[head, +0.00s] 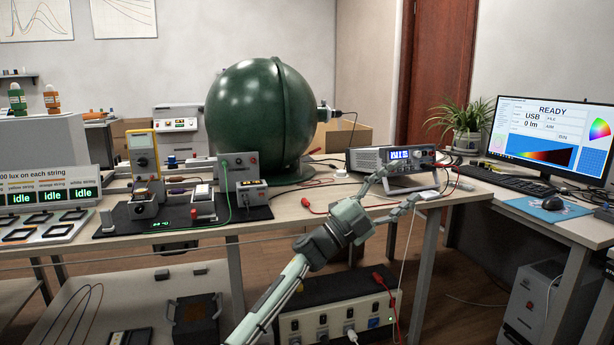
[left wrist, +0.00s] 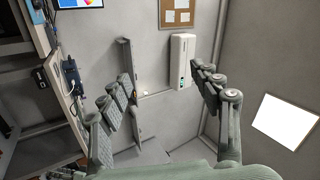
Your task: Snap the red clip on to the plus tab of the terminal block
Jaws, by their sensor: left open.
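A small red clip (head: 306,202) lies on the bench's front edge, left of my left gripper, with a red lead running right from it. The terminal block cannot be picked out surely; a small grey box with terminals (head: 252,192) stands on the black mat in front of the green sphere. No plus mark is legible. My left gripper (head: 402,184) is open and empty, its fingers spread near the bench's front edge, in front of the bench instrument. Its open fingers also show in the left wrist view (left wrist: 162,75), with nothing between them. My right gripper is not in view.
The large green sphere (head: 260,112) stands behind the mat. The bench instrument (head: 392,158) is close behind my left gripper. A power box (head: 335,312) with plugs and a red lead is below the bench. A monitor (head: 550,135) stands right.

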